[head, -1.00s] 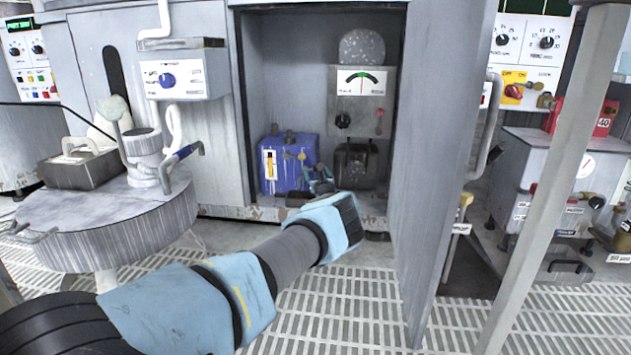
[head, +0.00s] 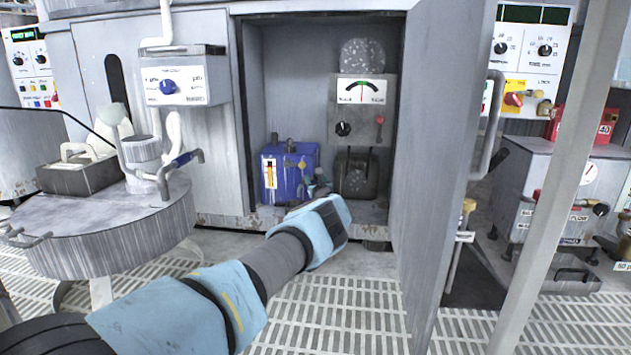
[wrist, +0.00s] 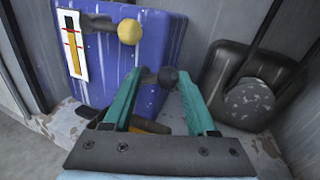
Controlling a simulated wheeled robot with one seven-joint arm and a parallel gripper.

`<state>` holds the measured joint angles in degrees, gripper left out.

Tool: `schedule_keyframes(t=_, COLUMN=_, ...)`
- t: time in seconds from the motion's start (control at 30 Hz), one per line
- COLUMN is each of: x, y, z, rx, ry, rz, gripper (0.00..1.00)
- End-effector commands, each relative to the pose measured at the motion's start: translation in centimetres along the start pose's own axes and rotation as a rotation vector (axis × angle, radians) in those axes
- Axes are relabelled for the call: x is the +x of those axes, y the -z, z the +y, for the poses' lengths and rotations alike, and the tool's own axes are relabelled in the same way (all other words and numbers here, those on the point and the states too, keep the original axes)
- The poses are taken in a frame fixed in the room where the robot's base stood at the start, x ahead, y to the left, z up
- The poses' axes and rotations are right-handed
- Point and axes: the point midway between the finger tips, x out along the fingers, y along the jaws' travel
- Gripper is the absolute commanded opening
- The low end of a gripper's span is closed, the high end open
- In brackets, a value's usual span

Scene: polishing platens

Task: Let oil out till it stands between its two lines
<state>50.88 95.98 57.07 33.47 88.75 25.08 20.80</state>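The blue oil tank (head: 298,172) stands on the floor of the open cabinet. Its white sight gauge (wrist: 81,65) carries two red lines and a yellow oil column. A yellow round knob (wrist: 130,32) sticks out beside the gauge. A dark ball-ended handle (wrist: 167,76) shows low at the tank's right side. My gripper (wrist: 161,77) has its teal fingers apart, with the dark ball between or just beyond their tips; contact is unclear. In the head view my gripper (head: 316,188) is partly hidden by my wrist.
A dark rounded container (wrist: 250,90) stands close on the right. Above it is a dial panel (head: 362,90) with a black knob and red lever. The open cabinet door (head: 436,150) bounds the right side. A brown-yellow piece (wrist: 150,127) lies below my fingers.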

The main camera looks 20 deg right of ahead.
Motion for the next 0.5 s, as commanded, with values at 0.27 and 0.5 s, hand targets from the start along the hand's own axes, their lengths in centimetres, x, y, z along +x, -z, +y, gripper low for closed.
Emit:
schedule_keyframes(t=0.27, x=-0.07, y=0.10, z=-0.23, rx=-0.001, ry=0.004, rz=0.003, gripper=0.19)
schedule_keyframes(t=0.5, x=-0.09, y=0.24, z=-0.23, rx=-0.002, ry=0.004, rz=0.005, gripper=0.00)
